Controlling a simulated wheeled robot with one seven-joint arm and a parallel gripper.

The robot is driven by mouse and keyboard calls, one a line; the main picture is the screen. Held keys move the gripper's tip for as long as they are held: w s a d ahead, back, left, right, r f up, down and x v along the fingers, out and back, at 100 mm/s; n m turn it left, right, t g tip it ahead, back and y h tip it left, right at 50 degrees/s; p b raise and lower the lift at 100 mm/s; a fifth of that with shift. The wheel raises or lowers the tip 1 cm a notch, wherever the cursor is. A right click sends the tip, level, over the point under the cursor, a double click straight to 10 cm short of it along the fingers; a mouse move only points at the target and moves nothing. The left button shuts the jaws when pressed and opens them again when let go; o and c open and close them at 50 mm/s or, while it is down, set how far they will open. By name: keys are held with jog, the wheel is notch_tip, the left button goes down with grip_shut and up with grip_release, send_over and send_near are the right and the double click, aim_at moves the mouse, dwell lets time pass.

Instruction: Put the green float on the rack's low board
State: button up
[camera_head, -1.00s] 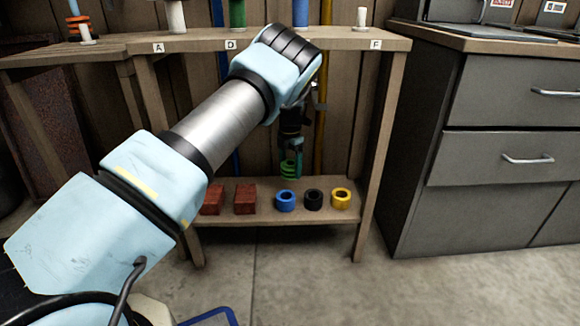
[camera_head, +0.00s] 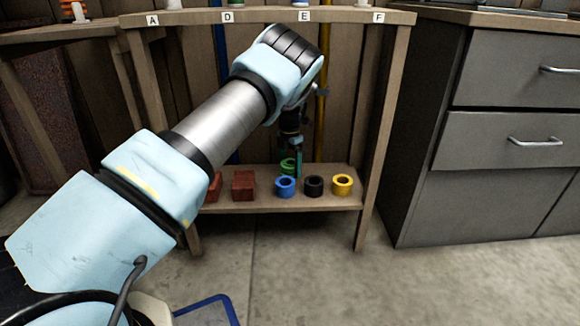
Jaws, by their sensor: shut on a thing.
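The green float (camera_head: 287,165) is a small green ring, held in my gripper (camera_head: 290,163) just above the rack's low board (camera_head: 318,202). It is behind the blue ring in the picture. My gripper points down and is shut on it. The fingers and the arm cover part of the float, and I cannot tell whether its underside touches the board. The low board is a wooden shelf low between the rack's legs.
On the low board stand two red blocks (camera_head: 243,186), a blue ring (camera_head: 285,187), a black ring (camera_head: 314,186) and a yellow ring (camera_head: 342,185). The rack's upper board (camera_head: 340,16) carries letter labels. Grey drawers (camera_head: 500,140) stand at the right.

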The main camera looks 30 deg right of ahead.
jog(key=shift+f, duration=0.55)
jog(key=o, duration=1.4)
notch_tip(320, 180, up, 8)
jog(key=p, duration=0.3)
jog(key=shift+f, duration=0.25)
jog(key=shift+s, duration=0.1)
